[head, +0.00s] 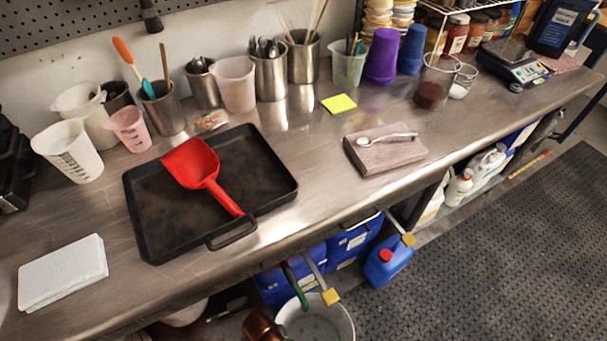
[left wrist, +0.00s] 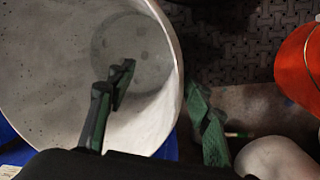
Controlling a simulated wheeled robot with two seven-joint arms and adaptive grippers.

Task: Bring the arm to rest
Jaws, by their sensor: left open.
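My left gripper (left wrist: 158,105) shows in the left wrist view as two dark fingers with green sides, spread well apart and with nothing between them that I can see gripped. One finger appears over the inside of a pale speckled bucket (left wrist: 50,65); the other appears just outside its rim. I cannot tell whether either finger touches it. A pale bucket (head: 340,320) also stands on the floor at the bottom of the head view. I cannot make out my left gripper in the head view. My right gripper is in neither view.
An orange bucket (left wrist: 302,60) with a wire handle is at the right of the wrist view. The steel bench (head: 270,235) holds a black tray (head: 145,215), a red scoop (head: 192,163) and cups. Blue containers (head: 388,262) stand below. The dark floor mat (head: 490,250) is clear.

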